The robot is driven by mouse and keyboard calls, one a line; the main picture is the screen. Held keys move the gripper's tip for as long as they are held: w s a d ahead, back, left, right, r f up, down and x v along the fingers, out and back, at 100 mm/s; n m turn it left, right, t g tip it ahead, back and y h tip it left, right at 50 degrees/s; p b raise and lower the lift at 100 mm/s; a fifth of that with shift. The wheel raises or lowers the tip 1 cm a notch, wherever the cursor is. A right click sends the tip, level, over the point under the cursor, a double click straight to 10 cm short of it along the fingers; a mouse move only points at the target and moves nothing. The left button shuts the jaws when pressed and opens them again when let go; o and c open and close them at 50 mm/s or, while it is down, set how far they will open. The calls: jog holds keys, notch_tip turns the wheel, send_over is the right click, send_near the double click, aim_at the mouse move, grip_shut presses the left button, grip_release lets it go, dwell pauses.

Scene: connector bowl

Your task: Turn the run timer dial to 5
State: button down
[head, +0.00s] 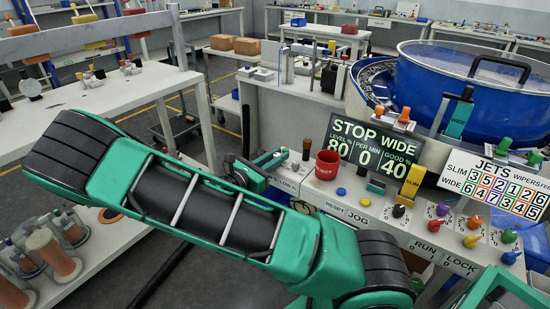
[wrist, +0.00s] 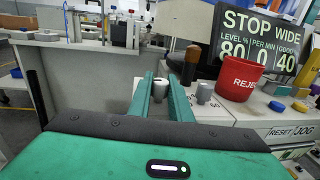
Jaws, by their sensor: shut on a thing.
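My gripper (wrist: 158,82) reaches over the left end of the control bench, its two green fingers close together. They are shut on a small pale knob (wrist: 160,90), mostly hidden between the fingers. I cannot read any marking or setting on it, and no run timer label is legible. In the head view my gripper (head: 270,160) is beyond my green arm, left of the red cup, and the knob cannot be made out there.
A red reject cup (head: 327,165) stands close right of my gripper; it also shows in the wrist view (wrist: 238,79). The sign (head: 371,143) reads STOP WIDE, 80, 0, 40. Several coloured knobs and a blue bowl (head: 455,85) are farther right.

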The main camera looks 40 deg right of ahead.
jog(key=m+g, duration=0.1)
jog(key=g, duration=0.1)
jog(key=m+g, duration=0.3)
jog(key=g, duration=0.2)
jog(key=shift+w+m, duration=0.25)
jog(key=shift+m, duration=0.05)
jog(key=shift+m+g+y, duration=0.65)
jog(key=shift+m+g, duration=0.45)
jog(key=shift+g, duration=0.55)
jog(key=shift+m+g+y, duration=0.65)
jog(key=shift+m+g, duration=0.45)
jog(key=shift+g, duration=0.55)
jog(key=c, duration=1.7)
grip_release()
jog(key=shift+o, duration=0.4)
jog(key=shift+s+g, duration=0.1)
jog(key=shift+g, duration=0.2)
jog(key=shift+a, duration=0.1)
jog(key=v, duration=1.1)
